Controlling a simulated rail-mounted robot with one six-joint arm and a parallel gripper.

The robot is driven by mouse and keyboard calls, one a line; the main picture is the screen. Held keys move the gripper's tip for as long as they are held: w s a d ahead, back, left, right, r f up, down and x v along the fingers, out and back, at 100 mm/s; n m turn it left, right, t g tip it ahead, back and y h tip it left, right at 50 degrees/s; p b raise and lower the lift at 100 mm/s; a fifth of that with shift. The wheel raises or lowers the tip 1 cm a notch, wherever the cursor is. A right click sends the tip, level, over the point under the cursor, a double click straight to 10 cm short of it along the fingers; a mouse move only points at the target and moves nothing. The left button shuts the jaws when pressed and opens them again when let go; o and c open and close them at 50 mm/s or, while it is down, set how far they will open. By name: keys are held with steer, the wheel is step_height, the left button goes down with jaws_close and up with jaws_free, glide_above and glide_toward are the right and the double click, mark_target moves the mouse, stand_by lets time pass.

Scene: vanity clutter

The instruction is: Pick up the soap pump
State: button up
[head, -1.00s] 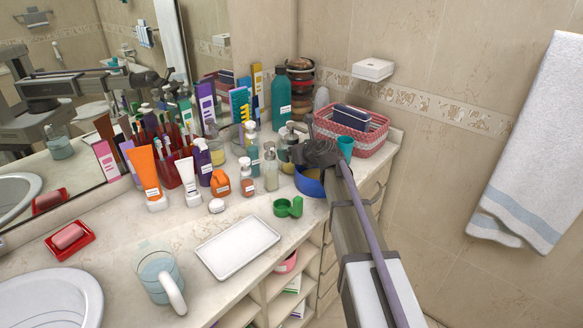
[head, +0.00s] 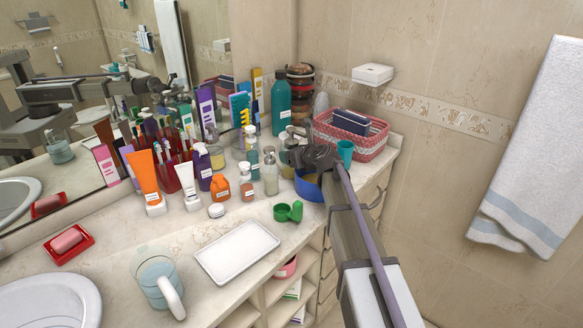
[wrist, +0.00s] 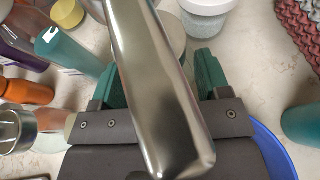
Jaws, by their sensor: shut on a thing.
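The soap pump (head: 289,142) stands near the back right of the counter, its metallic pump top showing beside my gripper (head: 301,155). In the wrist view, its shiny metal top (wrist: 155,95) fills the middle between the two green fingers of my gripper (wrist: 157,72). My gripper is shut on it. Most of its body is hidden behind the gripper and the metal top, so I cannot tell whether its base touches the counter.
A pale pump bottle (head: 270,175) and several other bottles crowd the left side. A blue bowl (head: 308,187) lies under the gripper. A teal cup (head: 345,151) and red woven basket (head: 372,142) are at right. A white tray (head: 237,252) lies in front.

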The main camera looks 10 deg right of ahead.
mark_target(294, 130)
steer(key=c, duration=0.3)
steer(key=shift+c, duration=0.2)
step_height(294, 130, up, 10)
steer(key=p, duration=1)
steer(key=shift+r, duration=0.15)
